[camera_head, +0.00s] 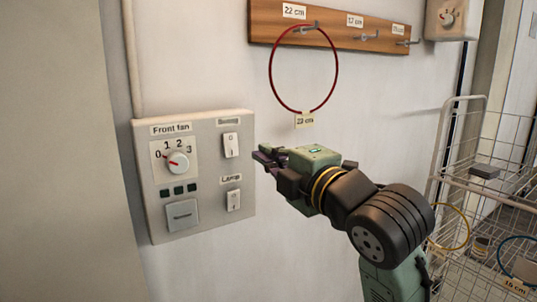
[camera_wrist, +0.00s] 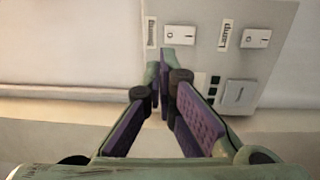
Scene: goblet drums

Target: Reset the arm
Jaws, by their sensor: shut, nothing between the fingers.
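My gripper (camera_head: 262,158) is in the middle of the head view, just right of the wall control panel (camera_head: 207,192). It points left toward the panel, near the Swing and Lamp switches. In the wrist view its purple-padded fingers (camera_wrist: 163,72) come together at the tips with nothing between them. The panel also shows in the wrist view (camera_wrist: 206,58), ahead of the fingertips and to the right. I cannot tell from these views whether the fingertips touch it. My arm (camera_head: 390,225) reaches in from the lower right and is bent.
The panel carries a Front fan dial (camera_head: 177,162), a Swing switch (camera_head: 231,145) and a Lamp switch (camera_head: 233,200). A red ring (camera_head: 271,77) hangs on a wooden hook rail (camera_head: 265,25) above my gripper. A wire rack (camera_head: 455,130) with rings stands at right.

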